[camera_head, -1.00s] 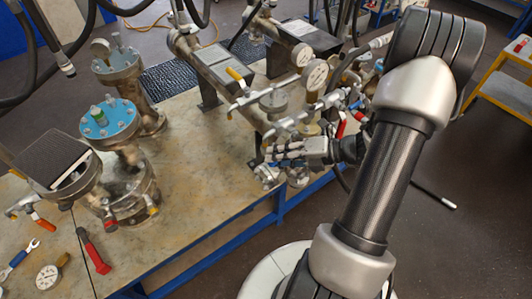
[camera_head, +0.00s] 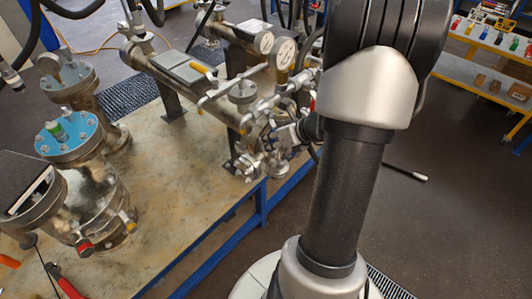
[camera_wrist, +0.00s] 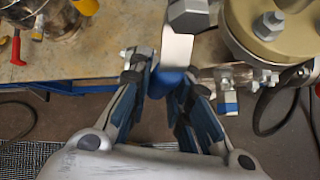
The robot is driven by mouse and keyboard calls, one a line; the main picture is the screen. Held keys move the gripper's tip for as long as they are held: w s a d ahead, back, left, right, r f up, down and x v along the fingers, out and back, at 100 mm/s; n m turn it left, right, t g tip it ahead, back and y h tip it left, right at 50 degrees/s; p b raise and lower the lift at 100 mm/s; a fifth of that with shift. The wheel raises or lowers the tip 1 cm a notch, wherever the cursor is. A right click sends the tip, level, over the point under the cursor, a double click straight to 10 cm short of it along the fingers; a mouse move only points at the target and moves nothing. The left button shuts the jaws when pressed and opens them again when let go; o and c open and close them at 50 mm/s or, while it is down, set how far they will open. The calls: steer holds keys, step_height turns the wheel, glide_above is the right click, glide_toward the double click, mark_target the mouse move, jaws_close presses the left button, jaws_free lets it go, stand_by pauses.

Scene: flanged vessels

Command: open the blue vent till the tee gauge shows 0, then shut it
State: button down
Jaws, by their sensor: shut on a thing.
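In the wrist view, the blue vent handle (camera_wrist: 171,79) is a blue sleeve on a flat silver lever, which runs up to a hex bolt. My gripper (camera_wrist: 170,88) is shut on this blue part, with a blue-padded finger on either side. The fingers hide part of the handle. In the head view, my gripper (camera_head: 282,139) is at the small pipework by the table's front right edge, and the handle cannot be made out there. Two round white-faced gauges (camera_head: 284,52) stand above the pipes. Their readings are too small to tell, and I cannot tell which is the tee gauge.
A vessel with a blue flange (camera_head: 69,136) stands at the left of the table (camera_head: 186,180). Yellow-handled levers are on the pipes nearby. In the wrist view, a tan flange (camera_wrist: 270,30) and a blue-tipped fitting (camera_wrist: 228,100) lie close right of my fingers.

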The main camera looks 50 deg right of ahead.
steer(key=d+h+b, duration=0.1)
steer(key=b, duration=0.1)
steer(key=d+n+h+b, duration=0.1)
steer(key=b, duration=0.1)
steer(key=shift+f+b, duration=0.2)
steer(key=shift+b, duration=0.2)
steer(key=shift+r, duration=0.1)
steer(key=c, duration=1.5)
jaws_free()
steer(key=shift+d, duration=0.1)
steer(key=shift+o, duration=0.2)
steer(key=v, duration=1.2)
steer(key=shift+a, duration=0.25)
